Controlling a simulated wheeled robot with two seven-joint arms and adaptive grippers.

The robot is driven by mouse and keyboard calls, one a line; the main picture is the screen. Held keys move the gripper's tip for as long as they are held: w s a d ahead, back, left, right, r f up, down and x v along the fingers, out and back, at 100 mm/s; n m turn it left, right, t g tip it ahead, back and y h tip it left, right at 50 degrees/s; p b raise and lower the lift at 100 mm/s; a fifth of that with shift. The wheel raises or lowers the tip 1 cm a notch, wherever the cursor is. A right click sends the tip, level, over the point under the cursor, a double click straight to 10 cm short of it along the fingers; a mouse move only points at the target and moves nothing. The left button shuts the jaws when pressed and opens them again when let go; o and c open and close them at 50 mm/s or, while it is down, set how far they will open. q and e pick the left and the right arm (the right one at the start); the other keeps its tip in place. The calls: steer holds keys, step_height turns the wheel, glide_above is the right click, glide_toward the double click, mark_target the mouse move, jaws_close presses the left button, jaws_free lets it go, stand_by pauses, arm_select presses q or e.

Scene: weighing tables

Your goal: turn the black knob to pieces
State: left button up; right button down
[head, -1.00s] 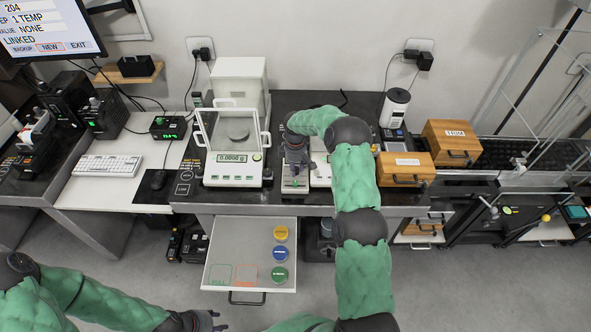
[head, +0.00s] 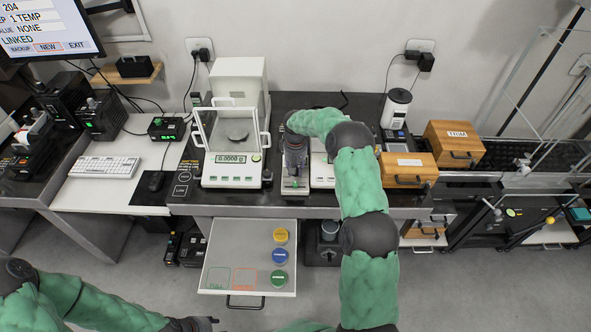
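My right gripper (head: 295,172) points down over a small pale instrument (head: 295,190) on the black bench, between the glass-shielded balance and another white scale. The gripper and wrist cover most of this instrument, and I cannot make out a black knob on it. A small green light or button shows at its front. Whether the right fingers are open or shut, or touch anything, I cannot tell. My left gripper (head: 195,324) is low at the bottom edge, away from the bench, partly cut off; its finger opening is unclear.
The balance (head: 231,170) reads 0.0000 g. An open drawer (head: 222,248) holds yellow, blue and green round pieces and juts out below the bench. Wooden boxes (head: 407,171) stand to the right. A monitor (head: 48,30) shows VALUE NONE.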

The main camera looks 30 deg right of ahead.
steer(key=shift+m, duration=0.4)
steer(key=c, duration=0.9)
jaws_free()
steer(key=shift+c, duration=0.2)
steer(key=shift+r, duration=0.1)
step_height(320, 180, up, 12)
